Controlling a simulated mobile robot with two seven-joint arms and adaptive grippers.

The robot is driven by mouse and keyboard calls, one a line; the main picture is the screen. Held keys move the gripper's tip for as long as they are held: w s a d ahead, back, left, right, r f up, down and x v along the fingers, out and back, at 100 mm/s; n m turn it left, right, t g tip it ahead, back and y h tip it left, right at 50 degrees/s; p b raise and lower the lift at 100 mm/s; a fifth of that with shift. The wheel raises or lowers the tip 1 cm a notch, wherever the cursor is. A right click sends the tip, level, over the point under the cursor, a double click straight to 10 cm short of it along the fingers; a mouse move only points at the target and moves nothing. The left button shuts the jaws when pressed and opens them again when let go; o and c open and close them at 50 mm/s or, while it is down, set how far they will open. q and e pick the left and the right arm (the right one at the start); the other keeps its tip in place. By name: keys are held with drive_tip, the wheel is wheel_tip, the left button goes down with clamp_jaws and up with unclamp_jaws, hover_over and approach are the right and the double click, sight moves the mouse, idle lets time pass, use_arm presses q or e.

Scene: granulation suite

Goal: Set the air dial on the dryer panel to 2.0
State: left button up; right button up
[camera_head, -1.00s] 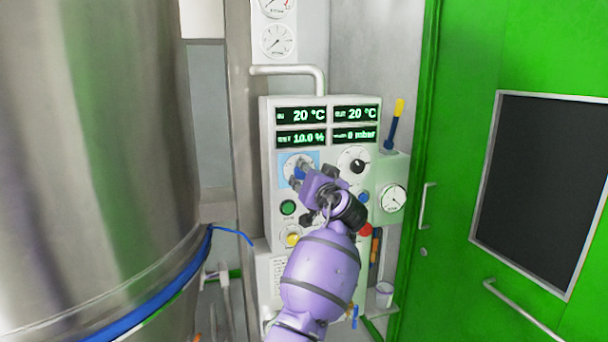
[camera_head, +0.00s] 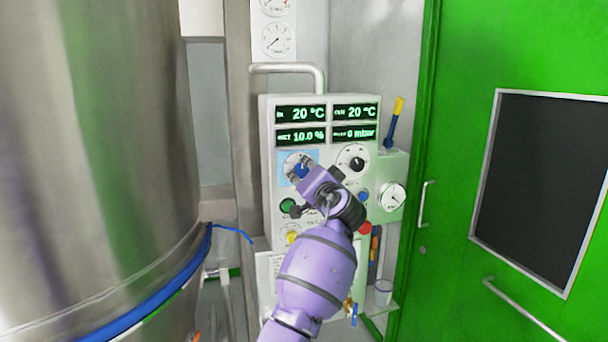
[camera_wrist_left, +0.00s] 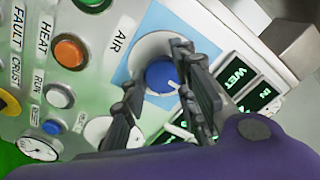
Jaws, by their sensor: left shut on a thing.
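The air dial (camera_head: 301,171) is a blue knob on a white round scale with a light blue backing, at the upper left of the dryer panel (camera_head: 268,200). In the left wrist view the blue knob (camera_wrist_left: 160,77) shows a white pointer line beside the word AIR. My left gripper (camera_head: 302,168) reaches up to it from below, its two dark fingers on either side of the knob. In the left wrist view the gripper (camera_wrist_left: 157,80) is shut on the knob. The fingers hide part of the scale, and I cannot read the setting. My right gripper is not in view.
A second dial (camera_head: 354,159) sits right of the air dial, under green displays (camera_head: 301,114). A green button (camera_head: 288,205) and red button (camera_head: 365,228) are close to my wrist. A steel vessel (camera_head: 90,150) stands left, a green door (camera_head: 460,60) right.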

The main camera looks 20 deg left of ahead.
use_arm(q)
drive_tip(key=shift+d+f, duration=0.15)
drive_tip(key=shift+d, duration=0.1)
drive_tip(key=o, duration=1)
drive_tip(key=shift+w+d, duration=0.1)
drive_tip(key=shift+w, duration=0.05)
drive_tip(key=v, duration=1.2)
